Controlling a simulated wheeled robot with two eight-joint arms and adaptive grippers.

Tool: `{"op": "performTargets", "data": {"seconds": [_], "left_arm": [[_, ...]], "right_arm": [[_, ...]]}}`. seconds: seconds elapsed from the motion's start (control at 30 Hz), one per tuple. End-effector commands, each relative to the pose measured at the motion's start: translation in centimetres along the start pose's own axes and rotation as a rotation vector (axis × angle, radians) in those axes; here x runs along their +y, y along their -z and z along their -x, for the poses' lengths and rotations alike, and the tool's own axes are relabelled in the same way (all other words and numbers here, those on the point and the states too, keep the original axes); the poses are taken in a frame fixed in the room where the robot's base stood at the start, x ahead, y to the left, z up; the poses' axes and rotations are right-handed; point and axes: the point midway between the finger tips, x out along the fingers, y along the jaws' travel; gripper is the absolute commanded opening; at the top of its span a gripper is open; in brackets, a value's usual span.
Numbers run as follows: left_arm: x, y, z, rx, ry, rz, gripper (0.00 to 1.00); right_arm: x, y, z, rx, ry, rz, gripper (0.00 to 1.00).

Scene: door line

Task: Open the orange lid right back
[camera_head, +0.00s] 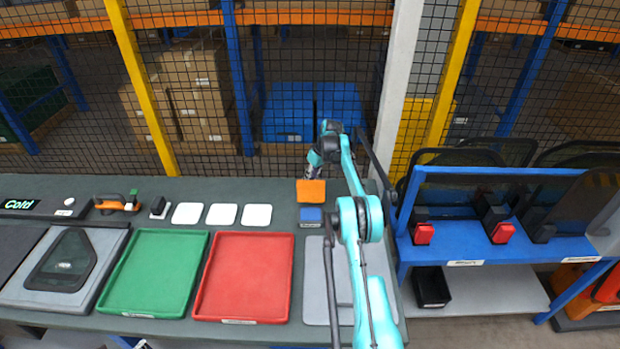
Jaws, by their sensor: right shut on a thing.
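The orange lid (311,192) shows as a small orange square near the back of the dark green bench. A small blue piece (311,214) with a label at its front lies just in front of the lid. My right gripper (313,175) is at the lid's far edge and shut on it. Its fingers are small and partly hidden by the lid and the arm. How far the lid is tilted is hard to tell. My left gripper is not in view.
White square pads (222,214), an orange-black tool (116,204), a green tray (154,272), a red tray (245,276) and a grey mat (315,284) are on the bench. A blue rack (480,240) stands at right. A mesh fence (300,150) closes the back.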

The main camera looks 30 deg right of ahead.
Motion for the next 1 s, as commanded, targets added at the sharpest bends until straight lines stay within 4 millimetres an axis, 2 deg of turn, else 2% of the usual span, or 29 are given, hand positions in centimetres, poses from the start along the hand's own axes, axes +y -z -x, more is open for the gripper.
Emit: {"op": "performTargets", "data": {"seconds": [0.03,0.57,0.6,0.67,1.0], "left_arm": [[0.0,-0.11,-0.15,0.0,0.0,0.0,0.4],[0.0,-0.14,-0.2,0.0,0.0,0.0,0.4],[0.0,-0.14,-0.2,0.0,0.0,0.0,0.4],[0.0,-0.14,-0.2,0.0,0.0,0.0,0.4],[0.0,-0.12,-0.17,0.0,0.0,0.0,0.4]], "right_arm": [[1.61,-0.53,-0.71,0.006,-0.033,-0.006,0.0],[1.73,-0.51,-0.95,0.006,-0.033,-0.004,0.0],[1.74,-0.5,-0.95,0.007,-0.034,-0.004,0.32],[1.74,-0.51,-0.95,0.007,-0.033,-0.004,0.48],[1.43,-0.4,-0.94,0.004,-0.029,0.0,0.49]]}}
